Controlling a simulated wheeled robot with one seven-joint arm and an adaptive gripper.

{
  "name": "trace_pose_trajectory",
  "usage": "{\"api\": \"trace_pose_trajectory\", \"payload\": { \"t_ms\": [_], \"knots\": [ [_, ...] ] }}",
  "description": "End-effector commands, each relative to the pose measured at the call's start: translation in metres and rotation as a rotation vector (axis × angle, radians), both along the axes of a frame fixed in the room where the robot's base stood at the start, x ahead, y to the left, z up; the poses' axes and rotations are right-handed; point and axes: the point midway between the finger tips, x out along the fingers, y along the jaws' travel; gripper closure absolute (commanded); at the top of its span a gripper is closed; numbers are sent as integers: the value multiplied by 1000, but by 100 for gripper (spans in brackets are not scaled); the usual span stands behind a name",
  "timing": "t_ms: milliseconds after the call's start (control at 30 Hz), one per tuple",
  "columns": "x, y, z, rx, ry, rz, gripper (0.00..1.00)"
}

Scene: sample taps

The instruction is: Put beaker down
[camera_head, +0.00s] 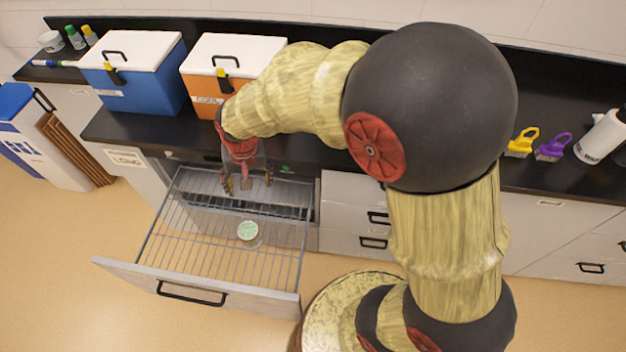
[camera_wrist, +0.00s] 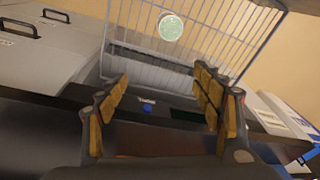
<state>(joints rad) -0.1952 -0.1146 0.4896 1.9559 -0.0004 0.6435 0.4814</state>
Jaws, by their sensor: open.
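The beaker (camera_head: 248,233), a small clear vessel with a pale green top face, stands on the wire rack (camera_head: 185,238) of the pulled-out drawer, near its front middle. The wrist view shows it as a green disc (camera_wrist: 171,27) at the top, seen through or on the wire bars. My gripper (camera_head: 246,184) is above the back part of the drawer, apart from the beaker. In the wrist view its padded fingers (camera_wrist: 162,100) are spread wide with nothing between them.
The drawer front (camera_head: 195,290) juts into the room. A blue cooler (camera_head: 140,75) and an orange cooler (camera_head: 205,85) stand on the black counter behind. A blue-and-white bin (camera_head: 35,140) stands at the left.

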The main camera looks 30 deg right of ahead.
Motion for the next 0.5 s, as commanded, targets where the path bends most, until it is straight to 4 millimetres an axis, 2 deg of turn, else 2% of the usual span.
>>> {"api": "trace_pose_trajectory", "payload": {
  "t_ms": [33,200,333,400,500],
  "knots": [
    [-10,-11,31,0,-38,17,34],
    [-59,-43,109,-21,-138,98,34],
    [-105,-64,152,-49,-211,157,34],
    [-129,-73,167,-66,-247,186,34],
    [-159,-82,180,-91,-287,221,34]
  ]
}}
